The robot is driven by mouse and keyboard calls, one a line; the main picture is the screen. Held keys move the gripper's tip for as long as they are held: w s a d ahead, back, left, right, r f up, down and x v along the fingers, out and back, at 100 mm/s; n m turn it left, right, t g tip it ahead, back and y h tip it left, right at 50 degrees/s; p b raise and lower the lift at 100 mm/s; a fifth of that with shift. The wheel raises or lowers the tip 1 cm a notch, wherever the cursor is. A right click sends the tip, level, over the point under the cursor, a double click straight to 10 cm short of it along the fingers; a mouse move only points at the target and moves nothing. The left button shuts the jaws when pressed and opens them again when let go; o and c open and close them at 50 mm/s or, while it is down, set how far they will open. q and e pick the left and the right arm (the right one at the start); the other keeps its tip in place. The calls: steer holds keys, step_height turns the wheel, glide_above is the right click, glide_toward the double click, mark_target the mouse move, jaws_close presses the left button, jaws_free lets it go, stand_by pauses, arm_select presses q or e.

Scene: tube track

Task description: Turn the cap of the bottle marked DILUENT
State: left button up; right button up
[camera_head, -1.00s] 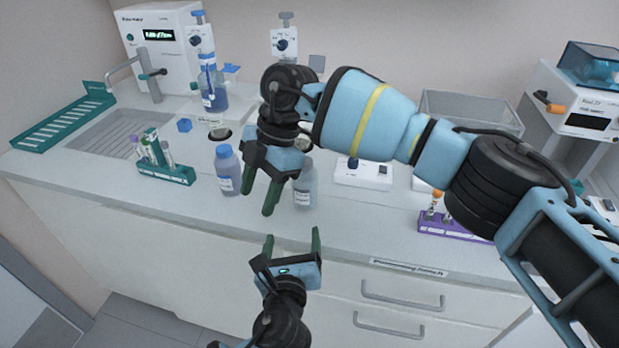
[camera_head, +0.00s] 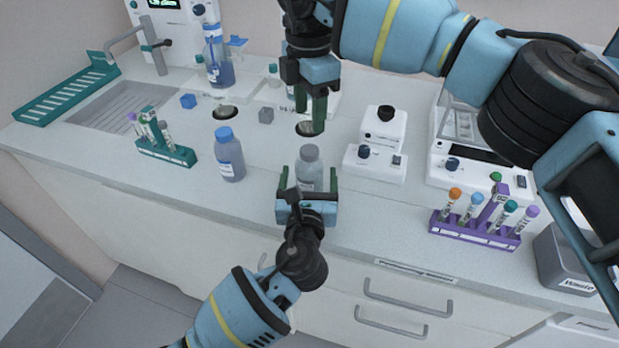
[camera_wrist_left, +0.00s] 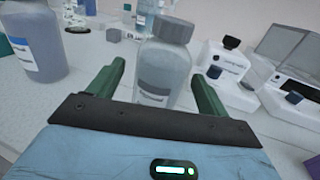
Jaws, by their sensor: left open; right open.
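A clear bottle with a grey cap (camera_head: 309,153) stands upright near the counter's front edge; it also shows in the left wrist view (camera_wrist_left: 166,62). A blue-capped bottle (camera_head: 229,158) with bluish liquid stands to its left, also in the left wrist view (camera_wrist_left: 30,40). Both labels are too small or blurred to read. My left gripper (camera_head: 308,184) is open, level, with a finger on either side of the grey-capped bottle's body; I cannot tell whether they touch it. My right gripper (camera_head: 310,112) is open and empty, pointing down above the counter behind that bottle.
A green tube rack (camera_head: 166,152) stands at left, a purple tube rack (camera_head: 474,232) at right. Small white devices (camera_head: 376,160) stand right of the grey-capped bottle. A grey waste bin (camera_head: 562,262) is at far right. The counter between the two bottles is clear.

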mark_target(309, 150)
arm_select(q)
steer(key=w, duration=0.3)
steer(key=shift+d+r, duration=0.1)
arm_select(e)
steer(key=shift+s+r, duration=0.1)
steer(key=shift+s, duration=0.05)
arm_select(q)
steer(key=shift+w, duration=0.45)
jaws_close()
stand_by(0.4)
arm_select(e)
steer(key=shift+f, duration=4.05)
